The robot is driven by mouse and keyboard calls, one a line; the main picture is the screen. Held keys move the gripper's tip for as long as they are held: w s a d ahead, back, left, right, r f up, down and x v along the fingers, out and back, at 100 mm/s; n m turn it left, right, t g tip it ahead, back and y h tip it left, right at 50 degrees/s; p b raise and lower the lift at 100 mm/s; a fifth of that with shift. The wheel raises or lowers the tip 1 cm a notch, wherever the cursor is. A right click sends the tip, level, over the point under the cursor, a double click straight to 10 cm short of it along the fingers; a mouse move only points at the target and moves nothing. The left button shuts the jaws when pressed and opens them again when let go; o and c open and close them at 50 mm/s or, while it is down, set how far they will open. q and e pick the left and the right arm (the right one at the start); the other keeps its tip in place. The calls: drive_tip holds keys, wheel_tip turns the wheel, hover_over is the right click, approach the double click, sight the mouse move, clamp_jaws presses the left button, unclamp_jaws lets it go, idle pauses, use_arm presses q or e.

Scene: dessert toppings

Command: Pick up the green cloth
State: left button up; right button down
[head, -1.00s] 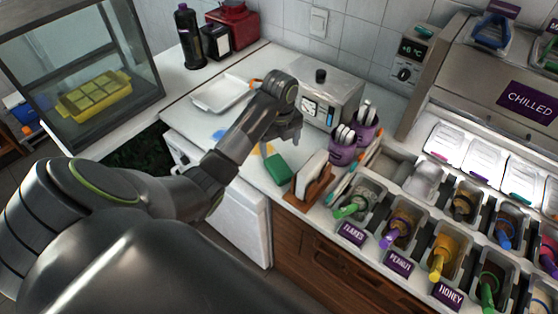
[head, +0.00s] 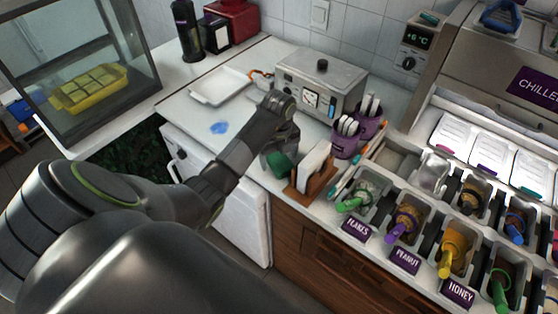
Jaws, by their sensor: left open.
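The green cloth (head: 279,168) lies on the white counter, just left of the wooden holder with white cards. It looks like a small folded block. My left gripper (head: 276,156) is pointing down right over the green cloth and hides part of it. The gripper is open; whether its fingers touch the cloth cannot be told from this angle. My right gripper is not in view.
The wooden holder (head: 314,178) stands close to the right of the cloth. Purple cups (head: 347,138) with utensils and a grey machine (head: 318,84) stand behind.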

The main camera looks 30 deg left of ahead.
sight(279, 159)
use_arm(q)
drive_tip(key=shift+f, duration=0.1)
drive_tip(key=shift+c, duration=0.4)
drive_tip(key=c, duration=1.1)
drive_tip(key=shift+o, duration=0.2)
wheel_tip(279, 159, up, 6)
drive_tip(key=shift+f+b, duration=0.1)
drive_tip(key=shift+b, duration=0.25)
wheel_tip(279, 159, up, 2)
drive_tip(key=p, duration=0.3)
drive_tip(key=shift+r+p, duration=0.9)
drive_tip(key=shift+r, duration=0.25)
